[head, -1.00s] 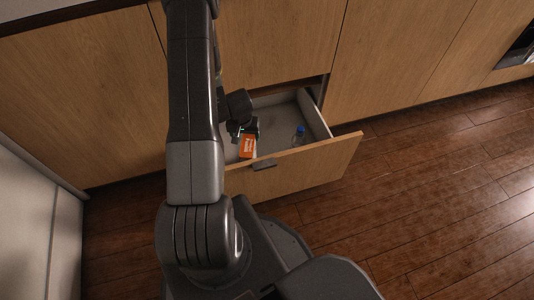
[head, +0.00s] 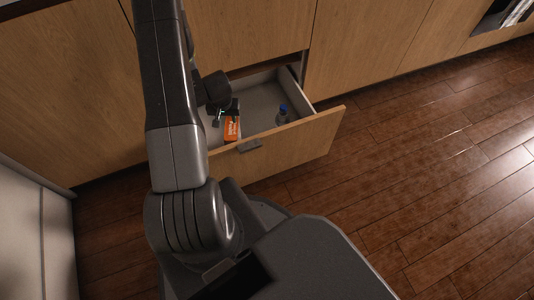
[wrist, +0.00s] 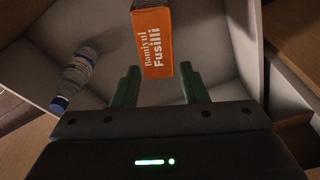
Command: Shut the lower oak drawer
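Inside lie an orange fusilli box (head: 232,127) and a clear bottle with a blue cap (head: 282,115). My gripper (head: 217,120) hangs over the left part of the drawer, close to the box and partly hidden by my arm. In the wrist view, the green fingers (wrist: 157,86) are apart with a gap between them. The orange box (wrist: 153,45) shows beyond that gap, and the bottle (wrist: 75,76) lies to the left.
Closed oak cabinet fronts (head: 365,45) line the wall behind the drawer. A pale panel (head: 35,225) stands at the left. The wooden floor (head: 430,160) is clear to the right. A dark recess (head: 505,14) shows at the top right.

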